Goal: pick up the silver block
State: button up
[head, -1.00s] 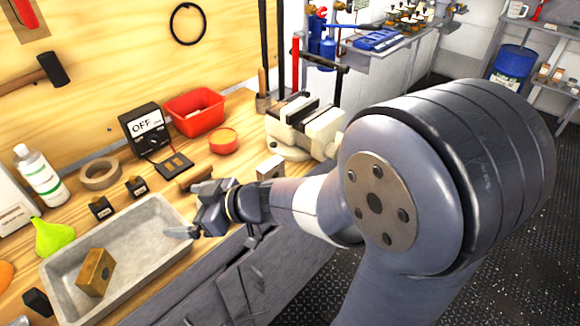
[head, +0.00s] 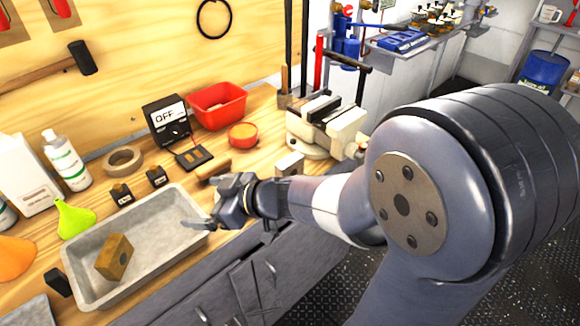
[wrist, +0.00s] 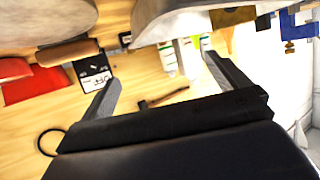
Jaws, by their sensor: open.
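The silver block (head: 290,164) is a small pale grey block standing on the wooden bench, just left of the vise. My gripper (head: 203,203) is open and empty. It is over the right end of the grey tray (head: 157,276), left of the silver block and apart from it, with its fingers pointing left. My wrist and forearm pass just in front of the block and may hide its lower part. In the wrist view both open fingers (wrist: 160,85) show with nothing between them; I cannot surely make out the silver block there.
A brass-coloured block (head: 114,257) lies in the tray. The vise (head: 325,125) stands close right of the silver block.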

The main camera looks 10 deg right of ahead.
aim_at(285, 163)
jog(key=w+d+m+p, duration=0.1)
jog(key=d, duration=0.3)
jog(key=w+d+m+t+h+p, duration=0.1)
jog(key=w+d, duration=0.1)
jog(key=d, duration=0.1)
jog(key=w+d+f+t+h+p, duration=0.1)
jog(key=w+d, duration=0.1)
jog(key=d, duration=0.2)
jog(key=shift+w+d+f+m, duration=0.1)
jog(key=shift+d+m, duration=0.2)
jog(key=shift+m, duration=0.1)
jog(key=w+d+f+m+t+h+p, duration=0.1)
jog(key=d+f+m+t+h+p, duration=0.15)
jog(key=d, duration=1.05)
jog(key=shift+m+h, duration=0.25)
jog(key=shift+h, duration=0.1)
jog(key=x, duration=1)
jog(key=shift+w+a+r+b, duration=0.15)
jog(key=shift+w+a+b, duration=0.2)
jog(key=c, duration=1.4)
